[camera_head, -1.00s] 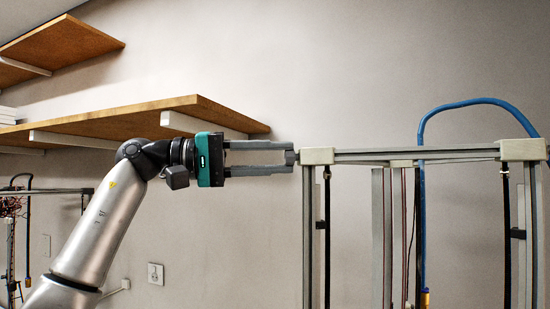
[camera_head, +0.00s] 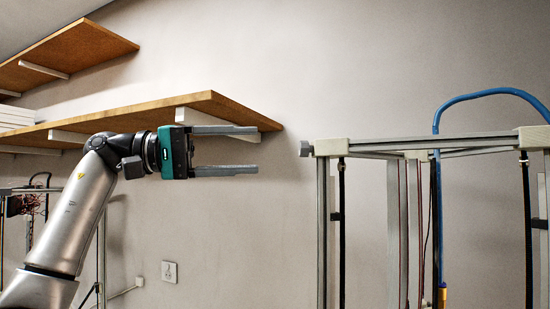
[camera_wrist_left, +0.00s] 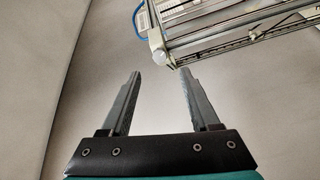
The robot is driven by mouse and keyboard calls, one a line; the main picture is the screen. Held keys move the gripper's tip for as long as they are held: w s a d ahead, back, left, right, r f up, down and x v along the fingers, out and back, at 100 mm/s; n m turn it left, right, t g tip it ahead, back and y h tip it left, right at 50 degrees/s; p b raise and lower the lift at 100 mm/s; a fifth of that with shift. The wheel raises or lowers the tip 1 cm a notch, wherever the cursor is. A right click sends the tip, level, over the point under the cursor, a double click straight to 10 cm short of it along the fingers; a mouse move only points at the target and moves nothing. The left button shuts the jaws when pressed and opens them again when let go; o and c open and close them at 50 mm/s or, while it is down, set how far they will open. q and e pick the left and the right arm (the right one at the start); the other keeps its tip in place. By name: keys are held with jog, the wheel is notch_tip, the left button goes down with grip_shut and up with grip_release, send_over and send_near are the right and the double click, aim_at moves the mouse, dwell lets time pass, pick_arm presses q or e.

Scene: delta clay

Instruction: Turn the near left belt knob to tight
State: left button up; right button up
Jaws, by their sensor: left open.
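The near left belt knob (camera_head: 305,149) is a small grey knob on the left side of the pale corner block (camera_head: 331,147) of the tall frame. In the left wrist view the knob (camera_wrist_left: 159,57) shows as a round light disc beyond the fingertips. My left gripper (camera_head: 258,149) is open and empty, to the left of the knob at about its height. A clear gap lies between the fingertips and the knob. My right gripper is in neither view.
The frame's top rail (camera_head: 440,142) runs right to another pale corner block (camera_head: 533,137). A blue hose (camera_head: 487,93) arches above it. Wooden shelves (camera_head: 150,112) are on the wall behind my left arm. A wall socket (camera_head: 169,272) is below.

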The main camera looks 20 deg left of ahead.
pick_arm(q)
jog(key=v, duration=0.7)
jog(key=shift+s+a, duration=0.15)
